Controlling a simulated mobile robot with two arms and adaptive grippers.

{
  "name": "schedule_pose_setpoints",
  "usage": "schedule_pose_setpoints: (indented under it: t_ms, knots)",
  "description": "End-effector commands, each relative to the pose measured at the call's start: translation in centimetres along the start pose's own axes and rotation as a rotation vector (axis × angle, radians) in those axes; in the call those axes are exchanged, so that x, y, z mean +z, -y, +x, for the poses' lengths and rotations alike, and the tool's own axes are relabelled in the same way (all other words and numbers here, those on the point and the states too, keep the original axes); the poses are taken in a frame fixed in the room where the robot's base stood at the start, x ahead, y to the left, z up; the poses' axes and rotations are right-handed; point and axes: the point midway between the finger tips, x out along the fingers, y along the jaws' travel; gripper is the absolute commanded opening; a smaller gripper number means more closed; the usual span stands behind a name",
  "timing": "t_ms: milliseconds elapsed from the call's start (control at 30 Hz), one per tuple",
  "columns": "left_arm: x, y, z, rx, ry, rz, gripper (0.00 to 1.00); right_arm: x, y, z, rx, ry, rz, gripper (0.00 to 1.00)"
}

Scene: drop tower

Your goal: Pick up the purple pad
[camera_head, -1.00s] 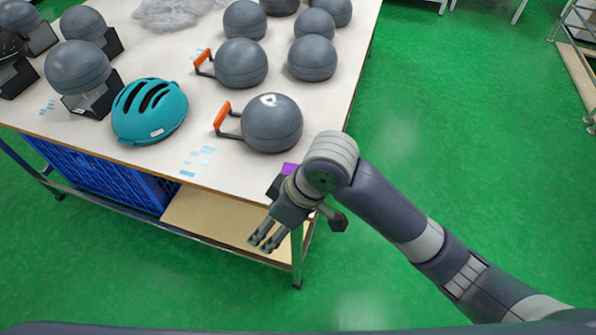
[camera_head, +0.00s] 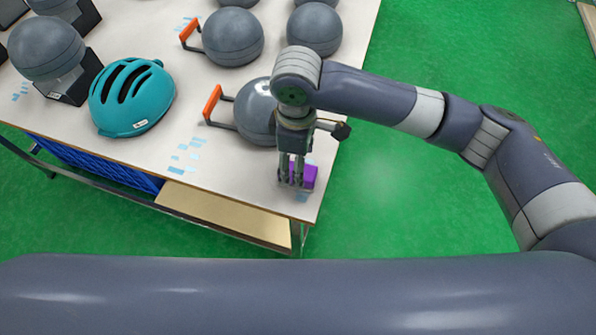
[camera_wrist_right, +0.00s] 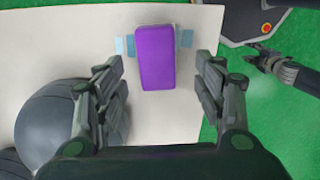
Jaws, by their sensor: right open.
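The purple pad (camera_head: 311,176) lies on the table near its front right corner. In the right wrist view the purple pad (camera_wrist_right: 155,58) is a rounded block, centred between my fingers and a little ahead of them. My right gripper (camera_head: 291,183) points down beside the pad and hides part of it in the head view. In the right wrist view my right gripper (camera_wrist_right: 160,85) is open and empty, with its fingers apart on either side. What looks like my left gripper (camera_wrist_right: 276,62) shows at the right of the wrist view; its fingers are too small to judge.
A grey ball (camera_head: 256,105) with an orange handle (camera_head: 212,103) sits just behind my right gripper. A teal helmet (camera_head: 132,97) lies to the left. The white table (camera_head: 230,165) has more grey balls at the back. Green floor lies beyond its right edge.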

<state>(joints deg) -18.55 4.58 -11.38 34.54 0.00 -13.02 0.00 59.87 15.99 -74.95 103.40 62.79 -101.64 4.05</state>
Motion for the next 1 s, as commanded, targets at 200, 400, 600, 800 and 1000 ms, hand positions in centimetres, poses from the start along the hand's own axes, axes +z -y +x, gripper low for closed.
schedule_pose_setpoints:
  t_ms: [200,400,600,800,1000]
  knots:
    - [-1.5,0.1,-0.4,-0.001,-0.024,0.002,0.40,0.2,-0.1,2.2,-0.002,0.003,0.000,0.63]
    - [-5.0,0.6,-0.7,-0.007,-0.077,0.002,0.40,0.2,-0.2,4.9,-0.001,0.000,0.001,0.63]
    - [-4.4,0.5,-0.7,-0.006,-0.066,0.002,0.40,0.2,-0.2,5.5,0.001,-0.001,-0.001,0.63]
    - [-2.5,0.2,-0.6,-0.003,-0.038,0.002,0.40,0.2,-0.2,5.5,0.001,-0.001,-0.001,0.43]
    - [-2.1,0.2,-0.6,-0.002,-0.031,0.002,0.40,0.2,-0.2,5.5,0.001,-0.001,-0.001,0.15]
